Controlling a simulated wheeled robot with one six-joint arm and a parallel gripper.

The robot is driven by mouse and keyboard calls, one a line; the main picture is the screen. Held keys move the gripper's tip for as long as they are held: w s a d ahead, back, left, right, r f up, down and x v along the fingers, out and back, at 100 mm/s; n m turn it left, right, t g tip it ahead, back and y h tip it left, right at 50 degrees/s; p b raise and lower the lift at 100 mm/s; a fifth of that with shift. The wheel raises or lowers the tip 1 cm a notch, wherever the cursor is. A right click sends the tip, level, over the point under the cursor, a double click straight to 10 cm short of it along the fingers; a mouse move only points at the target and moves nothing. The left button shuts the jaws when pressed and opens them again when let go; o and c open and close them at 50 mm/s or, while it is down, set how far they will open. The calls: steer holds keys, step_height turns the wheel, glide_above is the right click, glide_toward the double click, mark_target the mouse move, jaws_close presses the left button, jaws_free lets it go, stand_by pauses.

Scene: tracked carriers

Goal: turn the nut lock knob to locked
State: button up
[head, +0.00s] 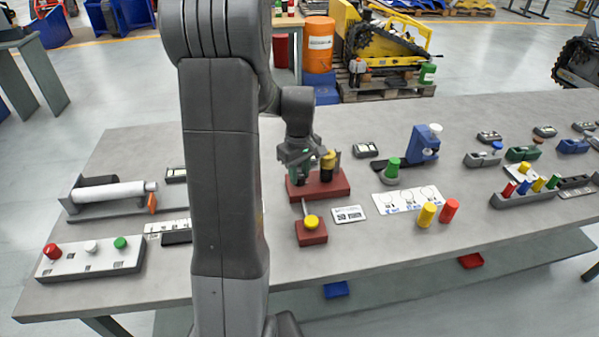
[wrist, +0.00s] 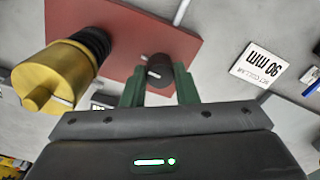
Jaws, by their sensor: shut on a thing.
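The nut lock knob (wrist: 158,68), a small dark knob with a white mark, stands on a red base plate (wrist: 130,25) in the wrist view. My gripper (wrist: 161,88) has its two green fingers around the knob, one on each side, and is shut on it. In the head view my gripper (head: 301,171) reaches down over the left part of the red base (head: 333,188), hiding the knob. A yellow cylinder with a black ribbed collar (wrist: 62,75) stands on the same base beside my gripper. I cannot read the knob's lock setting.
A small red block with a yellow knob (head: 312,222) and a rod is in front of the base. A "90 mm set collar" card (head: 348,214) lies to its right. A green knob (head: 392,165) and blue fixture (head: 424,145) stand further right. Bare table lies at the front.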

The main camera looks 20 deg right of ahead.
mark_target(299, 175)
steer(key=shift+n, duration=0.5)
steer(key=shift+w+r, duration=0.1)
steer(key=o, duration=1)
step_height(299, 175, up, 14)
steer(key=shift+f, duration=0.2)
step_height(299, 175, down, 14)
steer(key=shift+r, duration=0.1)
stand_by(0.7)
